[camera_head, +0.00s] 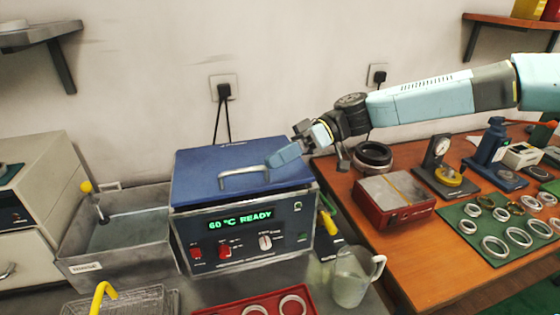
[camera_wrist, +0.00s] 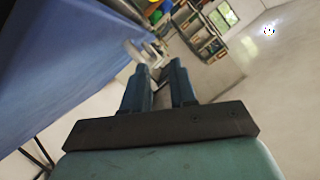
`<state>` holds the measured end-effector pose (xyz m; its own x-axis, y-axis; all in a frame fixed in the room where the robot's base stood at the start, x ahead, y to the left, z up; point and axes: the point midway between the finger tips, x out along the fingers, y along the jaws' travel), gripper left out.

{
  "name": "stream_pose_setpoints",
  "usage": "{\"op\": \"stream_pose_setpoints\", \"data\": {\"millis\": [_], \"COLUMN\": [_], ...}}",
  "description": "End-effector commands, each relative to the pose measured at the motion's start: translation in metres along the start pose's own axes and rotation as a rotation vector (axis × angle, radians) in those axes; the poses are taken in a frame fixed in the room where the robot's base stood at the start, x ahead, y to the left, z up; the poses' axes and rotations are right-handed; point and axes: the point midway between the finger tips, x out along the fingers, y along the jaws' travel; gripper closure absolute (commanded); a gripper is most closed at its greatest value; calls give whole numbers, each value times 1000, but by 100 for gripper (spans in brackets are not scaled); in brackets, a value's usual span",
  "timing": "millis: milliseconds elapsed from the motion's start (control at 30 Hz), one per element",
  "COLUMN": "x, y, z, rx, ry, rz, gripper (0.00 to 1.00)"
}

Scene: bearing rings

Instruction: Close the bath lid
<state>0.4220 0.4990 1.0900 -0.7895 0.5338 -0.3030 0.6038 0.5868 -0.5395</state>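The bath (camera_head: 247,235) is a metal box whose front panel reads "60 °C READY". Its blue lid (camera_head: 205,165) lies over the top and looks down, though a small gap at its edge is hard to tell. A pale bar handle (camera_head: 243,178) is on the lid near the front. My gripper (camera_head: 272,162) is at the handle's right end, just above the lid; I cannot tell if it touches. In the wrist view the two fingers (camera_wrist: 158,75) stand apart with nothing clearly between them. The lid's blue face (camera_wrist: 60,65) fills the left there.
A metal rinse tank (camera_head: 120,230) stands left of the bath. A glass jug (camera_head: 352,278) and a red tray (camera_head: 262,306) of rings are in front. A red box (camera_head: 394,200) and a green mat (camera_head: 490,243) of rings lie on the wooden table at right.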

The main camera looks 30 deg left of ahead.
Motion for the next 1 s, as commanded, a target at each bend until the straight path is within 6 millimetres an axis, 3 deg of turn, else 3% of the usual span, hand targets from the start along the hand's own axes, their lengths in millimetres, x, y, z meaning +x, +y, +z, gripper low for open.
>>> {"op": "stream_pose_setpoints", "data": {"millis": [33, 1000], "x": [6, -56], "y": [-7, 0], "z": [-4, -3], "rx": [-9, -5], "ry": [-5, -1], "rz": [-17, -6], "gripper": [77, 77]}}
